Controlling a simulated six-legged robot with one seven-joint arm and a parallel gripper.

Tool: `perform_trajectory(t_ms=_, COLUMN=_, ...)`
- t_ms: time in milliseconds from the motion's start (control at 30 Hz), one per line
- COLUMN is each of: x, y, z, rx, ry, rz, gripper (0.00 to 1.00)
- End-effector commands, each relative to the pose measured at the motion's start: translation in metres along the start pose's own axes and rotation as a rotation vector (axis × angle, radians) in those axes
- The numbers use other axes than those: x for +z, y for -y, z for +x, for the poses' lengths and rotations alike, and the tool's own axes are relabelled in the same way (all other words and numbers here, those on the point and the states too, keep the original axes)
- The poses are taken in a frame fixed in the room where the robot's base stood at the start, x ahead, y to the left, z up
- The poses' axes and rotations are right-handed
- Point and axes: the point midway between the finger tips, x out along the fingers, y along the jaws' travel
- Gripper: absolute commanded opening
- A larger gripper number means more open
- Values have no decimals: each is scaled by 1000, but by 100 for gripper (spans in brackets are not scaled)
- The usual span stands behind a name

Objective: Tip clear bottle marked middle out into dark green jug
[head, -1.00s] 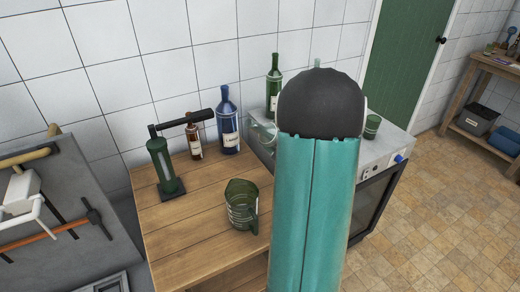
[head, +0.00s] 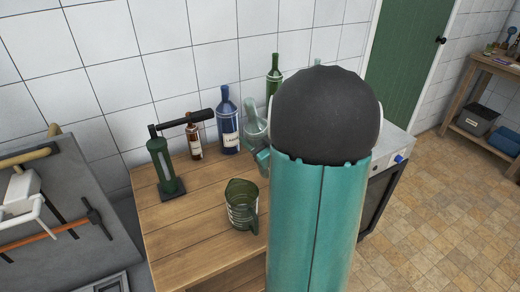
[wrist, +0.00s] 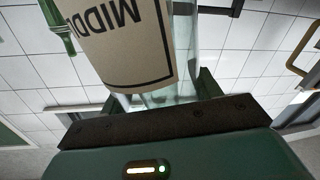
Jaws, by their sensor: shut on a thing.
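The clear bottle (head: 254,126) is in my gripper (head: 262,158), behind and slightly right of the jug in the head view. Its neck points up, with perhaps a slight tilt. In the wrist view the bottle's label (wrist: 122,42) fills the top, its lettering upside down and cut off after "MIDD". My gripper (wrist: 165,100) is shut around the bottle's body there. The dark green jug (head: 241,207) stands upright on the wooden bench, handle to the right, with pale markings. The bottle is apart from the jug. My arm hides part of the gripper and the bottle's base.
A blue bottle (head: 228,122), a brown bottle (head: 194,138) and a green corking tool (head: 163,165) stand along the bench's back. A green bottle (head: 273,75) stands behind my arm. The wooden bench (head: 190,230) is clear left of and before the jug.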

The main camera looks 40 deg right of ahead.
Motion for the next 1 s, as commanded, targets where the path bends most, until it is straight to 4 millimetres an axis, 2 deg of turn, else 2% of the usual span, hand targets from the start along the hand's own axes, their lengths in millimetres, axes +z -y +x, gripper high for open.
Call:
perform_trajectory(t_ms=133, x=-7, y=14, z=0, rx=0, ry=-3, rz=111, gripper=17)
perform_trajectory(t_ms=467, x=-7, y=17, z=0, rx=1, ry=-2, rz=140, gripper=17)
perform_trajectory(t_ms=700, x=-9, y=33, z=0, rx=1, ry=-1, rz=258, gripper=17)
perform_trajectory(t_ms=1000, x=-10, y=34, z=-2, rx=2, ry=-2, rz=263, gripper=17)
